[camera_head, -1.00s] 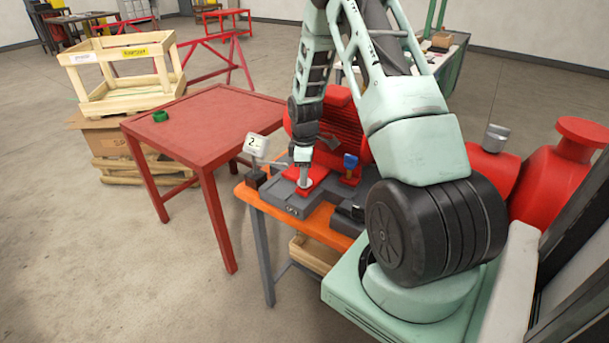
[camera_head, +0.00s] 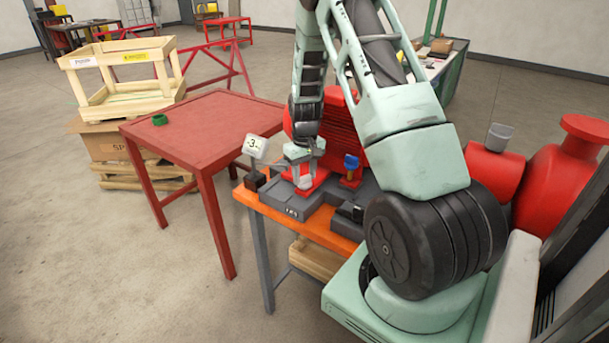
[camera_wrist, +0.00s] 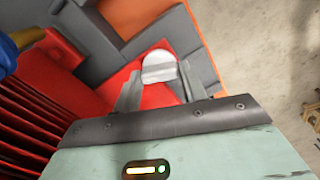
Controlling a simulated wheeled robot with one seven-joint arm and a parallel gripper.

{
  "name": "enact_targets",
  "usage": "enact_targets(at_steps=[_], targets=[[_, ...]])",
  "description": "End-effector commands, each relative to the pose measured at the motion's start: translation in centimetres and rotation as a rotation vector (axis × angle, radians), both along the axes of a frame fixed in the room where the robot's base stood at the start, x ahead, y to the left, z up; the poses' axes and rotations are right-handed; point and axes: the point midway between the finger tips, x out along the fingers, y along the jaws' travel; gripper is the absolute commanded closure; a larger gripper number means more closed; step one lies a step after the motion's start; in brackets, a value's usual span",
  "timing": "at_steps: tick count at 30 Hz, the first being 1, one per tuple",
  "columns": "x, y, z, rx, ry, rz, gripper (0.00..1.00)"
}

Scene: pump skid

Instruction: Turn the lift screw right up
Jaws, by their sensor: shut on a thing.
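The lift screw (camera_wrist: 158,66) is a pale grey, round-topped piece standing over a red foot in the wrist view. My gripper (camera_head: 304,178) points down at it, and its two metal fingers stand on either side of the screw head, shut on it. In the head view the pale screw (camera_head: 305,183) shows just below the fingers, partly hidden by them. A small white indicator plate (camera_head: 256,146) stands to the left of my gripper and appears to read 3.
A red motor (camera_head: 335,125) with fins stands behind my gripper. A blue-headed piece (camera_head: 351,162) rises close to its right. Grey blocks lie on the orange bench top (camera_head: 322,222).

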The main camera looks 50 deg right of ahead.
Motion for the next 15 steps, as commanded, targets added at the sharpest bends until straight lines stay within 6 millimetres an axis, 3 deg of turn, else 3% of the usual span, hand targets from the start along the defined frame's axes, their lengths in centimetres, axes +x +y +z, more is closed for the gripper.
enact_targets(at_steps=[15], targets=[[0.06,-0.07,0.11,-0.002,-0.003,-0.161,0.81]])
